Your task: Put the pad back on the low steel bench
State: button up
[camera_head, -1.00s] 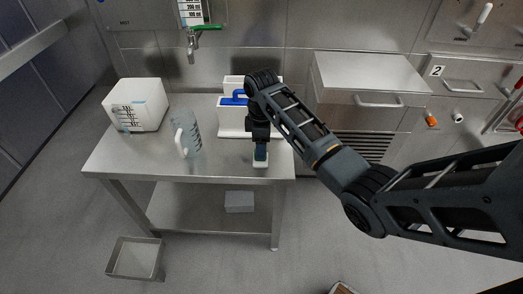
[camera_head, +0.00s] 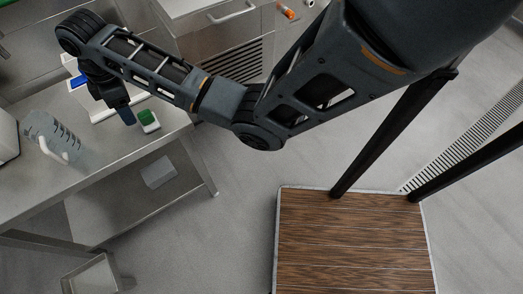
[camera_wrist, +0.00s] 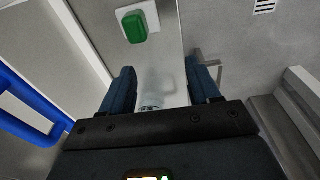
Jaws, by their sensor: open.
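The pad (camera_head: 148,118), green on a white base, lies flat near the edge of the steel bench (camera_head: 110,165). It also shows at the top of the wrist view as a green block (camera_wrist: 134,27) on a white plate. My gripper (camera_head: 128,118) points down just left of the pad in the head view. In the wrist view my gripper (camera_wrist: 162,88) has its two blue fingers spread apart, with the pad beyond their tips. A pale, unclear shape shows between the fingers; I cannot tell what it is.
A white holder with a blue handle (camera_wrist: 28,108) stands close beside my gripper. A grey block (camera_head: 158,172) sits on the lower shelf. A wood-topped surface (camera_head: 350,240) is at the lower right.

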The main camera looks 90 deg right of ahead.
jog(key=s+a+f+m+t+y, duration=0.1)
jog(key=s+a+f+t, duration=0.1)
jog(key=a+f, duration=0.35)
jog(key=s+a+f+m+t, duration=0.1)
jog(key=s+a+f+t, duration=0.15)
jog(key=a, duration=0.65)
jog(key=s+a+m+t, duration=0.3)
jog(key=s+a, duration=0.3)
jog(key=s, duration=0.4)
jog(key=s+r+m+t+h, duration=0.1)
jog(key=s+r+t, duration=0.1)
jog(key=s+r, duration=0.35)
jog(key=s+r+m+t+h, duration=0.1)
jog(key=s+r, duration=0.1)
jog(key=s, duration=0.7)
jog(key=s+d+r+t, duration=0.1)
jog(key=s+r+t, duration=0.2)
jog(key=s+r, duration=0.5)
notch_tip(320, 180, up, 5)
jog(key=shift+s+d+r+y, duration=0.1)
jog(key=shift+s+d+y, duration=0.1)
jog(key=shift+d+y, duration=0.2)
jog(key=shift+c, duration=0.2)
